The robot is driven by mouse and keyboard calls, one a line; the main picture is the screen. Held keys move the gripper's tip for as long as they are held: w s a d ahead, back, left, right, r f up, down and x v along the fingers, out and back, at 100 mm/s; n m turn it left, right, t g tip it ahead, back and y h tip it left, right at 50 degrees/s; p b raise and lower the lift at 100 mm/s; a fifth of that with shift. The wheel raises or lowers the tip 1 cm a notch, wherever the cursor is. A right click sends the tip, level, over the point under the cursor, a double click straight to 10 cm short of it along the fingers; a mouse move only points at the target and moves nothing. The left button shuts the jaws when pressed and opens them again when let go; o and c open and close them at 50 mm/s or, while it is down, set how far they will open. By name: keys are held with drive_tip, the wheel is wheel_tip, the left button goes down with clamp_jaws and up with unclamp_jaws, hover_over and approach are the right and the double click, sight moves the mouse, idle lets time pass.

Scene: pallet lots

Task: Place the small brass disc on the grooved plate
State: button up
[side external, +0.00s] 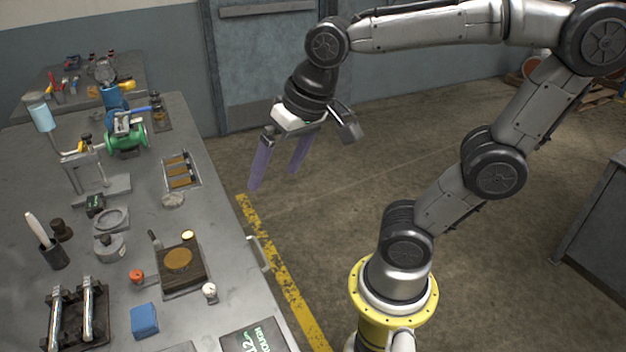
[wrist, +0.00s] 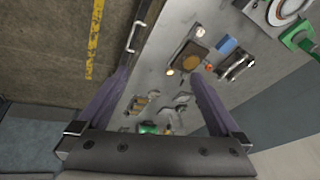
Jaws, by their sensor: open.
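A small pale-yellow disc-like piece (side external: 187,235), which looks like the small brass disc, sits on the grey bench by the far edge of a dark square plate (side external: 196,279). It also shows in the wrist view (wrist: 170,72). A larger brass-coloured round (side external: 178,260) lies on that dark plate. A slotted plate (side external: 166,172) with brass-coloured strips lies farther back; I cannot tell for certain which plate is the grooved one. My gripper (side external: 275,178) is open and empty, high beyond the bench's right edge, apart from all of these. Its purple fingers also show in the wrist view (wrist: 160,78).
An orange-red knob (side external: 137,275), a white knob (side external: 209,290) and a blue block (side external: 145,320) stand around the dark plate. A green vise-like piece (side external: 126,140) stands at the back. A bench handle (side external: 258,253) juts from the right edge. Open floor lies to the right.

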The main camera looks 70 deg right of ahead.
drive_tip(key=s+d+f+n+t, duration=0.1)
drive_tip(key=s+f+n, duration=0.1)
drive_tip(key=s+n, duration=0.2)
drive_tip(key=shift+s+f+n, duration=0.15)
drive_tip(key=shift+s+n, duration=0.25)
drive_tip(key=shift+s, duration=0.5)
idle(0.4)
